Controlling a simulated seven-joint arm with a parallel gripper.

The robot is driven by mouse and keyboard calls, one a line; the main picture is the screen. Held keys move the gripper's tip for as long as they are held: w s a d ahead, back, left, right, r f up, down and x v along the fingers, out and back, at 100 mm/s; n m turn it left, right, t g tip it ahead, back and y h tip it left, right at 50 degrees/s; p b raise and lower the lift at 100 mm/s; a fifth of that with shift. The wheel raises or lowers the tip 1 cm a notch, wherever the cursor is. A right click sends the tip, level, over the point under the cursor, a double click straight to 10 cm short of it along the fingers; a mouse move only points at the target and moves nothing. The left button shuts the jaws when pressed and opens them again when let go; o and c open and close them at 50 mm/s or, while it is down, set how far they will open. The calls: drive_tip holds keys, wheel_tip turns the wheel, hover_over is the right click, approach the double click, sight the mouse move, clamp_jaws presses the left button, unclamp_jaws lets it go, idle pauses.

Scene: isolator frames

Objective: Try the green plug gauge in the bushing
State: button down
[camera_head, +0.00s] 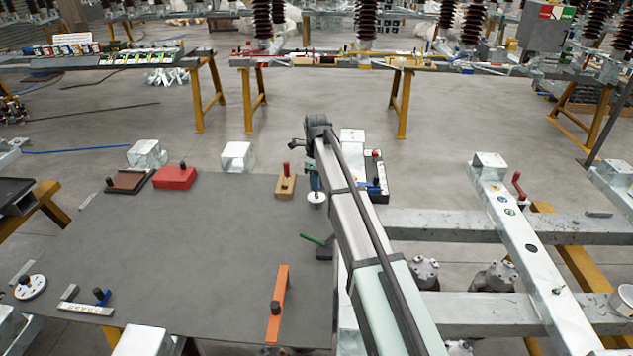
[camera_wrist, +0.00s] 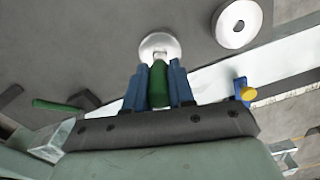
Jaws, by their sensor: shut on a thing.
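In the wrist view my gripper (camera_wrist: 158,75) has its blue fingers shut on the green handle of the plug gauge (camera_wrist: 158,88). The gauge's metal end meets a pale round disc (camera_wrist: 160,42); I cannot tell whether it is inside it or only in front of it. In the head view my gripper (camera_head: 315,180) is at the right of the grey table, with a white disc (camera_head: 317,198) just below it. A metal ring with a centre hole, perhaps the bushing (camera_wrist: 238,22), lies apart, up and right in the wrist view.
Another green rod (camera_head: 313,240) leans at a dark block (camera_head: 325,252). A wooden block with a red knob (camera_head: 286,183), a red box (camera_head: 175,177) and an orange strip (camera_head: 277,305) stand on the table (camera_head: 180,250). Its middle is clear. My arm hides part of the right side.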

drive_tip(key=shift+f, duration=1.2)
idle(1.1)
drive_tip(key=shift+r, duration=0.1)
idle(1.0)
drive_tip(key=shift+r, duration=3.65)
